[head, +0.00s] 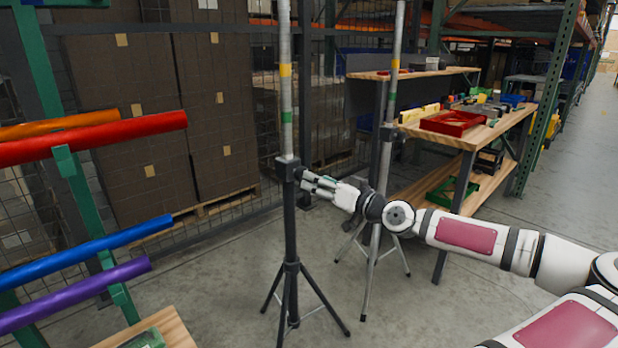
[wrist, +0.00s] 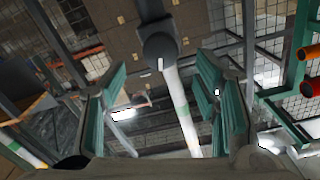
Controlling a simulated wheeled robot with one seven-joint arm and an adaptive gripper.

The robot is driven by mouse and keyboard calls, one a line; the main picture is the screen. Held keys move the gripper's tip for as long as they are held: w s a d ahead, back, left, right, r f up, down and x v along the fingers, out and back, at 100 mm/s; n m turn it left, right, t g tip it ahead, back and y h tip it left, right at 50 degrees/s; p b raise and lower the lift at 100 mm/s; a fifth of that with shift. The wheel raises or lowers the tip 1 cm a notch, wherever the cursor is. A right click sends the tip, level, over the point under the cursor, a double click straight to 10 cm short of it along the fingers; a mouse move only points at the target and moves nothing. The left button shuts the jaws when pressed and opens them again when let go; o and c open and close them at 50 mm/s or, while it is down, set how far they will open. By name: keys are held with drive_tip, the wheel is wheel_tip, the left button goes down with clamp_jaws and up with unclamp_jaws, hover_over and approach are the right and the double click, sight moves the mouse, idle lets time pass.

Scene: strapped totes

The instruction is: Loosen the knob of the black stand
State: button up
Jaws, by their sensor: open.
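The black stand (head: 290,225) is upright on a tripod in the head view, with a grey pole (head: 286,100) rising from its dark collar (head: 287,168). My gripper (head: 308,181) is just right of the collar, pointing at it. In the wrist view my gripper (wrist: 160,68) has its teal-padded fingers wide apart. The dark round knob (wrist: 160,44), with a white mark on it, lies between and beyond the fingertips, with no contact visible. The pole (wrist: 182,115) runs down behind it. In the head view the knob is too small to tell from the collar and fingers.
A second, grey tripod stand (head: 374,262) is close behind my gripper. A wooden workbench (head: 472,138) with red trays is to the right. A green rack with red (head: 90,138), blue (head: 85,250) and purple (head: 75,293) tubes is at the left.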

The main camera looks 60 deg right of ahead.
drive_tip(key=v, duration=0.5)
drive_tip(key=shift+s+a, duration=0.15)
drive_tip(key=shift+s, duration=0.2)
